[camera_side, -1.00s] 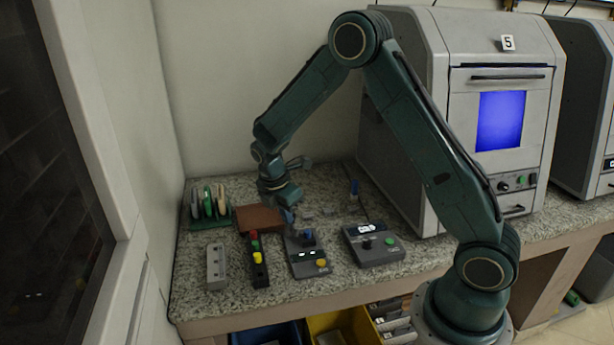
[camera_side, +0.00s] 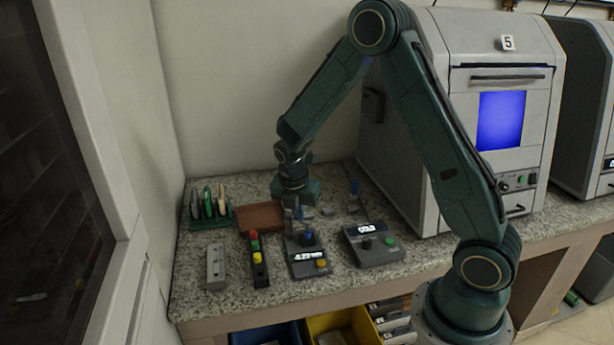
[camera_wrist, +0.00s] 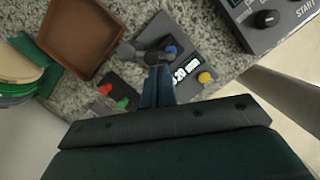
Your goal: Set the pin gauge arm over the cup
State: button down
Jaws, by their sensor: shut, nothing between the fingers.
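The pin gauge (camera_side: 322,270) is a dark grey box on the counter with a lit display reading about 4.29 mm, a yellow button and a blue knob (camera_side: 307,239). It also shows in the wrist view (camera_wrist: 204,58). Dark grey rounded parts (camera_wrist: 150,57) lie beside the blue knob; I cannot tell clearly which is the gauge arm and which is the cup. My gripper (camera_side: 293,228) is shut and empty, pointing down at the back left of the gauge. In the wrist view its fingers (camera_wrist: 157,78) cover part of the gauge and its display.
A brown tray (camera_side: 262,217) lies behind left. A dark rack (camera_side: 261,275) with red, green and yellow tops and a grey block (camera_side: 215,268) stand left. A control box reading COLD (camera_side: 372,255) stands right. A green holder (camera_side: 218,222) is at back left.

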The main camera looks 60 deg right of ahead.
jog(key=shift+a, duration=0.15)
dwell(0.3)
jog(key=s+a+r, duration=0.1)
jog(key=a+r, duration=0.5)
jog(key=r, duration=0.3)
jog(key=shift+s+r, duration=0.35)
jog(key=shift+r, duration=0.05)
jog(key=shift+r, duration=0.1)
jog(key=s+a+r+m+t+y, duration=0.1)
jog(key=s+a+r+m+t, duration=0.1)
jog(key=s+r+m, duration=0.4)
jog(key=s+a+r+m+t+y, duration=0.1)
jog(key=s+a+r+m+t, duration=0.2)
jog(key=s+r+m, duration=0.4)
jog(key=s+m, duration=0.7)
jog(key=s, duration=0.1)
jog(key=shift+s+m+y, duration=0.25)
jog(key=shift+m+y, duration=0.05)
jog(key=shift+y, duration=0.1)
